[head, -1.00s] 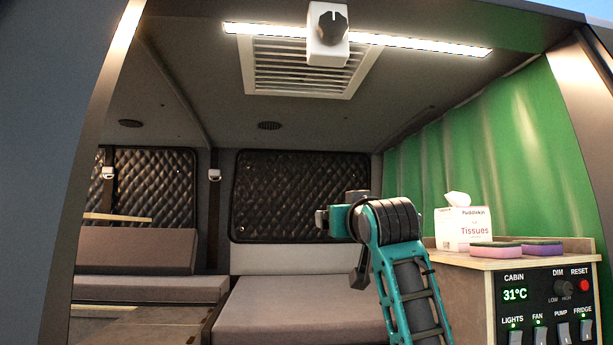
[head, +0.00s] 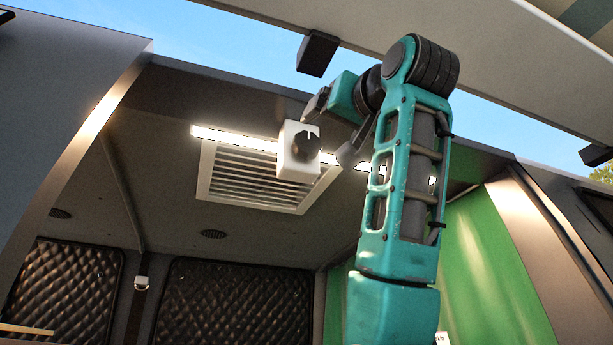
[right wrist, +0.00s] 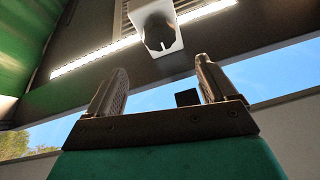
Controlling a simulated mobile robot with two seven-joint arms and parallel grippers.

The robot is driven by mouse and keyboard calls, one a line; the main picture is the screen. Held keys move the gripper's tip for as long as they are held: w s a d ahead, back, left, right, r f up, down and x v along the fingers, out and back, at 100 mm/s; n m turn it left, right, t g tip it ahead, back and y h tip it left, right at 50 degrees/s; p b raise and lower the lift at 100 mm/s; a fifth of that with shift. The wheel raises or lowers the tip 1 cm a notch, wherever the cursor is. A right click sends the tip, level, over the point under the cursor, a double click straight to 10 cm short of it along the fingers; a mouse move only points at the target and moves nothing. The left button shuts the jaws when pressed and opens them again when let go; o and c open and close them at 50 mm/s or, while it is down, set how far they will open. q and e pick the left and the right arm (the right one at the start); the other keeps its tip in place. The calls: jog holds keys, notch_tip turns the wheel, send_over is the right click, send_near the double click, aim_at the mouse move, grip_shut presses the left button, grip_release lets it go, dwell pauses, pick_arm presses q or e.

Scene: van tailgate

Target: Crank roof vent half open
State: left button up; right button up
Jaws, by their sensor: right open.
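The roof vent (head: 240,178) is a pale slatted grille in the van ceiling. A white box with a black crank knob (head: 306,145) hangs at its front edge, beside the light strip. In the right wrist view the knob (right wrist: 158,36) is ahead of the fingers, near the top of the picture. My right gripper (head: 333,125) is raised close to the right of the box in the head view. In the right wrist view its two fingers (right wrist: 158,85) are apart with nothing between them, and the knob is beyond their tips. My left gripper is not in view.
A lit strip (head: 222,140) runs along the ceiling behind the knob box. The raised tailgate (head: 480,70) spans the upper right above my arm, with a dark block (head: 317,53) on its edge. A green curtain (head: 490,265) hangs at the right.

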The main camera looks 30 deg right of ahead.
aim_at(309, 142)
jog(key=p+x, duration=0.3)
jog(key=x, duration=0.7)
jog(key=shift+p, duration=0.35)
jog(key=shift+w+d+r, duration=0.2)
jog(key=shift+w, duration=0.45)
jog(key=c, duration=1)
jog(key=shift+c, duration=0.2)
